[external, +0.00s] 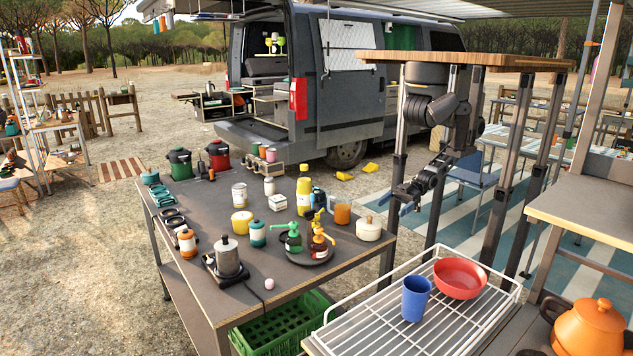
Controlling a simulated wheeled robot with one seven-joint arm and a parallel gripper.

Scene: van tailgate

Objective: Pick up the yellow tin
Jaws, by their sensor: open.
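The yellow tin (241,223), a short yellow cylinder with a pale top, stands upright on the dark grey table (205,205), left of the middle. A teal-banded jar (258,234) stands close by at its front right. My gripper (398,207) hangs beyond the table's right edge, past the white lidded pot. It is well to the right of the tin and apart from it. It is open, and I see nothing in it; its fingertips are small in this view.
Between gripper and tin stand a white lidded pot (369,228), an orange cup (343,214), pump bottles on a dark plate (306,258) and a tall yellow bottle (303,192). A metal pot (227,257) stands in front of the tin. A white wire rack (377,338) is at front right.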

